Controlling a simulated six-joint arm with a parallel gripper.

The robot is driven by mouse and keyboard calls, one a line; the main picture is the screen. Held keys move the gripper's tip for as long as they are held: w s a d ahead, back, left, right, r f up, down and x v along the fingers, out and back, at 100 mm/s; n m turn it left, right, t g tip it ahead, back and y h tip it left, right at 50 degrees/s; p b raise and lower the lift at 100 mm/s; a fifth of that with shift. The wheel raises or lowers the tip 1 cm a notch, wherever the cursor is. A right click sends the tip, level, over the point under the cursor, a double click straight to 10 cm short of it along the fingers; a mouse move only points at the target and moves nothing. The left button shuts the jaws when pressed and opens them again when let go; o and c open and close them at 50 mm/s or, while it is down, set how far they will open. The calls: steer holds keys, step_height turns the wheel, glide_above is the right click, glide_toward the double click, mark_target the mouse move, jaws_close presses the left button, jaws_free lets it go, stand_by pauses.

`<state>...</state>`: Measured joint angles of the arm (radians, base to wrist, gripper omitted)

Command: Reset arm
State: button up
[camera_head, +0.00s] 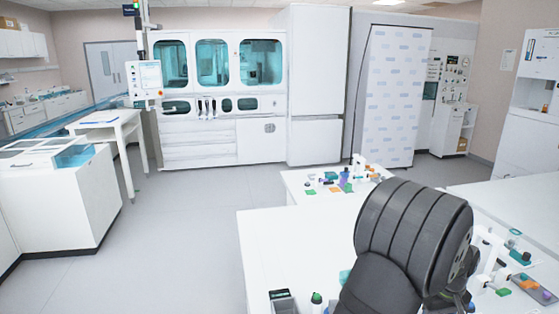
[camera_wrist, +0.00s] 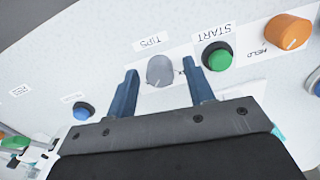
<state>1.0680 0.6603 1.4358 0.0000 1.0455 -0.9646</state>
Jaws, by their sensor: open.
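My gripper (camera_wrist: 160,72) shows in the wrist view with its two blue fingers spread apart and nothing between them but a view of a white panel (camera_wrist: 100,45). A grey knob (camera_wrist: 160,71) labelled TIPS appears between the fingertips. A green button (camera_wrist: 217,56) labelled START is just right of the right finger. An orange knob (camera_wrist: 288,31) is at the upper right. A blue button (camera_wrist: 84,111) is left of the left finger. I cannot tell whether the fingers touch the panel. In the head view my dark arm is at the lower right, and I cannot make out the gripper there.
In the head view a white table (camera_head: 262,235) carries small coloured items near my arm. Another white bench (camera_head: 300,182) with coloured parts stands behind it. A large white machine (camera_head: 222,140) with teal windows is at the back. Open grey floor (camera_head: 190,220) lies left of the table.

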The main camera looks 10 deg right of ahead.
steer(key=shift+n, duration=1.6)
steer(key=o, duration=1.1)
steer(key=shift+o, duration=0.2)
steer(key=shift+r, duration=0.35)
steer(key=s+a+r+m+t+h, duration=0.1)
steer(key=a+r+m+t+h, duration=0.4)
steer(key=a, duration=0.5)
steer(key=a+r+m+t+h, duration=0.4)
steer(key=a+r+m, duration=0.25)
steer(key=a, duration=0.45)
steer(key=x, duration=0.9)
steer(key=shift+d, duration=0.4)
